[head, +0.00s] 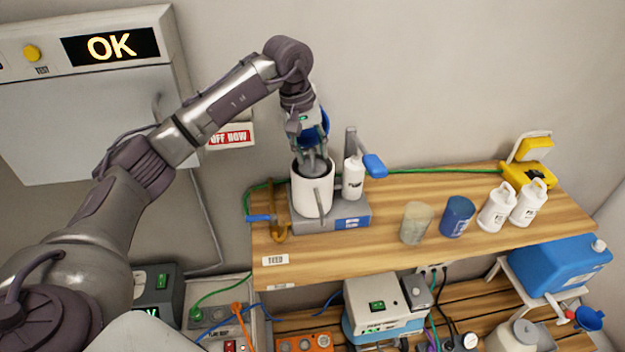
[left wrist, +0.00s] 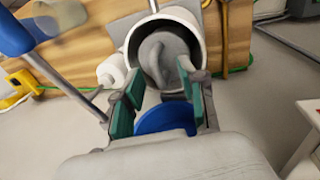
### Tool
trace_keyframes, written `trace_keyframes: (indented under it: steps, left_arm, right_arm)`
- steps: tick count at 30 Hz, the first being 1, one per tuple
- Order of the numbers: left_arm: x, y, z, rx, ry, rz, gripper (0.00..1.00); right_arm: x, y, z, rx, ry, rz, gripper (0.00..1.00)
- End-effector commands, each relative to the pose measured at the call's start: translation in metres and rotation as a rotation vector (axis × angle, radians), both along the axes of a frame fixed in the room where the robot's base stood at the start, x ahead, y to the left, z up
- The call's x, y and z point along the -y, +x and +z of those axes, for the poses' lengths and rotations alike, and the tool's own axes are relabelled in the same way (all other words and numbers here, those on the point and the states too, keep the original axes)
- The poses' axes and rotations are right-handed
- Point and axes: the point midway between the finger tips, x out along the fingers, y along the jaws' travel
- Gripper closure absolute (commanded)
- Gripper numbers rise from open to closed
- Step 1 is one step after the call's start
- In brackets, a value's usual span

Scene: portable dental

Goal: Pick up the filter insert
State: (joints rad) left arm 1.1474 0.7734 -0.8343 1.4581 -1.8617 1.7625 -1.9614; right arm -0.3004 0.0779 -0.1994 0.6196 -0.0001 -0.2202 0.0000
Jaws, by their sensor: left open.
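A white cylindrical cup (head: 312,192) stands on a grey base (head: 351,214) on the wooden shelf; it also shows in the left wrist view (left wrist: 196,30). Inside it sits a grey piece with a raised curved grip, which looks like the filter insert (left wrist: 158,58); in the head view, little of it (head: 312,165) shows. My left gripper (head: 310,153) is just above the cup's mouth, pointing down. In the left wrist view its green-padded fingers (left wrist: 160,90) are apart, either side of the grip. I cannot tell whether they touch anything. My right gripper is out of view.
A white bottle (head: 354,178) and a blue-ended lever (head: 375,165) stand close right of the cup. Two tumblers, white bottles and a yellow device (head: 528,175) are farther right. The wall is close behind.

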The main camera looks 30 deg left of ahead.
Motion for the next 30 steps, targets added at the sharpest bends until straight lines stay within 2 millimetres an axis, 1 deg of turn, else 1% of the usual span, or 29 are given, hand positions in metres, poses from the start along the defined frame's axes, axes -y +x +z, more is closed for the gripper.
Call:
trace_keyframes:
  steps: [2, 3, 9, 25, 30]
  left_arm:
    - [0.0, 0.0, 0.0001, 0.0, 0.0, 0.0, 0.61]
    - [0.0, 0.0, 0.0001, 0.0, 0.0, 0.0, 0.67]
    - [-0.0001, -0.0001, 0.0003, 0.0, 0.0, 0.0, 1.0]
    - [-0.0002, 0.0001, 0.0006, 0.0, 0.0, 0.0, 1.0]
    - [-0.0003, 0.0007, 0.0078, 0.002, 0.0, 0.0, 1.0]
  right_arm:
    - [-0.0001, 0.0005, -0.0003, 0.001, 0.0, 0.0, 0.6]
    - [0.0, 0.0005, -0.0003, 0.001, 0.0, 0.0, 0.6]
    - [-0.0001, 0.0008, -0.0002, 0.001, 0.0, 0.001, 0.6]
    - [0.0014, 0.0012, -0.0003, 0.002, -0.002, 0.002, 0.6]
    - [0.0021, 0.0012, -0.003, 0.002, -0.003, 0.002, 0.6]
